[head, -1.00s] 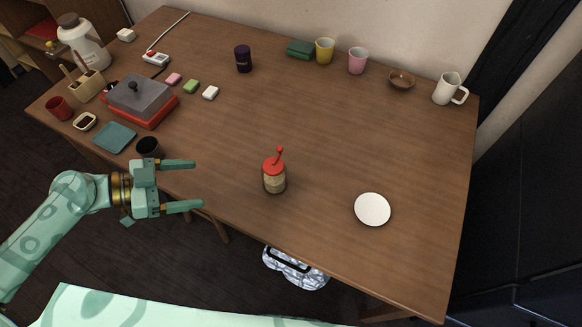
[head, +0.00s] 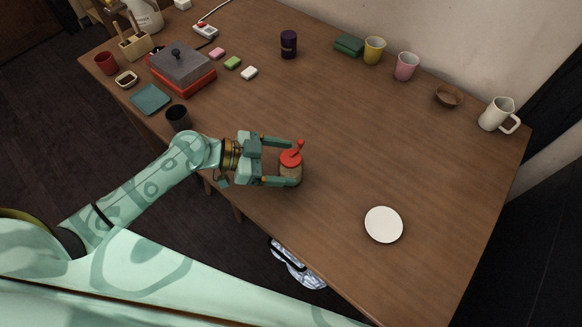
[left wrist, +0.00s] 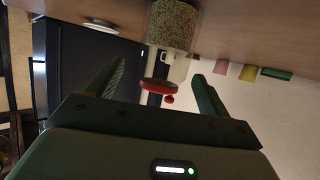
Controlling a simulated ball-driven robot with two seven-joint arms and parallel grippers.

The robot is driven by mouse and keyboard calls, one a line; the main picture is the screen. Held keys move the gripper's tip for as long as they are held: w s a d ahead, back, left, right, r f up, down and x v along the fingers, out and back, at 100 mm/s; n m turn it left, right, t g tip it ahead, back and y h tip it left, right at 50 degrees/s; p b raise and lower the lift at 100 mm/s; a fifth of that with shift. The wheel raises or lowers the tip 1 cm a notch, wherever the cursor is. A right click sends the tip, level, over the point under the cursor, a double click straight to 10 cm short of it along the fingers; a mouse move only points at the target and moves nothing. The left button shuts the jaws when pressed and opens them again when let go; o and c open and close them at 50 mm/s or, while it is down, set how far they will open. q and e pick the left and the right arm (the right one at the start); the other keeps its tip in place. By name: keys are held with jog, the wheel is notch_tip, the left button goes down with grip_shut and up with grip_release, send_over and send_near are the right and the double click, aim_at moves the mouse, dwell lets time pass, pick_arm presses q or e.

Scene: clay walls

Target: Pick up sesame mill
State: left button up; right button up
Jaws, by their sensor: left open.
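The sesame mill (head: 291,172) stands upright on the wooden table near its front edge. It has a clear body with pale seeds and a red top with a small red crank. My left gripper (head: 292,162) is open, its two fingers reaching toward the mill, one on each side of it in the head view. In the left wrist view, the mill (left wrist: 172,28) appears upside down between and beyond the open fingers (left wrist: 158,75). Whether the fingers touch it cannot be told. My right gripper is not in view.
A white plate (head: 384,224) lies to the right on the table (head: 340,130). A black cup (head: 177,117) stands left, behind my left arm. A dark purple cup (head: 289,44), a yellow cup (head: 374,50) and a pink cup (head: 405,66) stand at the back. The table between is clear.

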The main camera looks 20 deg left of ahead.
aim_at(298, 163)
pick_arm(q)
jog(key=x, duration=0.4)
jog(key=shift+w+f, duration=0.2)
jog(key=c, duration=1.2)
jog(key=shift+r, duration=0.15)
